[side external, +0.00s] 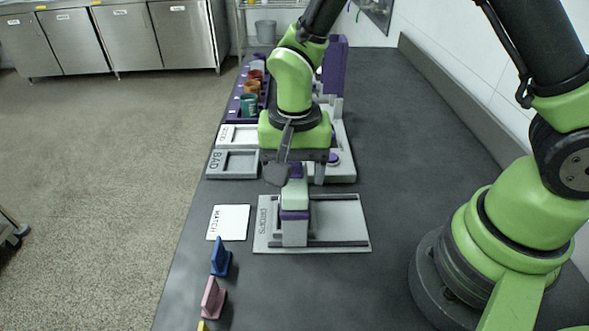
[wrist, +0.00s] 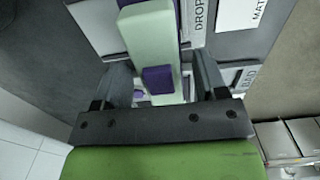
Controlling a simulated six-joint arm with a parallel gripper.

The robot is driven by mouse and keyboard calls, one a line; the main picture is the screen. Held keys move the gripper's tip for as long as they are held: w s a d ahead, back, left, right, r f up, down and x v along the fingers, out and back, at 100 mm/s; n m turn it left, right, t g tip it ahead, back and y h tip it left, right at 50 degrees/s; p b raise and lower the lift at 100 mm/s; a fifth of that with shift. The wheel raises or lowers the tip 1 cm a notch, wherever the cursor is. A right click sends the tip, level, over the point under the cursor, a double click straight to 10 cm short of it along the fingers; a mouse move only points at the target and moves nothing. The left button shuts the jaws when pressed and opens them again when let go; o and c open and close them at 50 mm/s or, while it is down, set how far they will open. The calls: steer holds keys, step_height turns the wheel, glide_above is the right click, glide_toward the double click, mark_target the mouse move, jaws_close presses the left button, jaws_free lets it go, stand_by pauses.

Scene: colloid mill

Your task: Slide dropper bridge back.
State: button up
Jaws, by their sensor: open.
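The dropper bridge (side external: 294,200), a grey upright with a purple band and a pale green top, stands over the tray marked DROPS (side external: 345,215), towards its left part. In the wrist view its pale green bar (wrist: 152,40) runs up the picture, with a purple block (wrist: 158,78) on it. My gripper (side external: 297,178) is open above and behind the bridge. In the wrist view the open gripper (wrist: 165,82) has one finger on each side of the bar's lower end. I cannot tell whether either finger touches it.
A white MATCH card (side external: 229,222) lies left of the tray. A BAD tray (side external: 232,163) and a purple rack with coloured cups (side external: 249,104) are farther back. Blue (side external: 221,257) and pink (side external: 213,298) pieces stand along the front left edge. The counter right of the tray is clear.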

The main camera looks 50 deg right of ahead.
steer(key=shift+f, duration=0.2)
steer(key=shift+c, duration=0.5)
jaws_close()
steer(key=s+d, duration=0.6)
steer(key=shift+s+d, duration=0.4)
steer(key=shift+o, duration=0.5)
jaws_free()
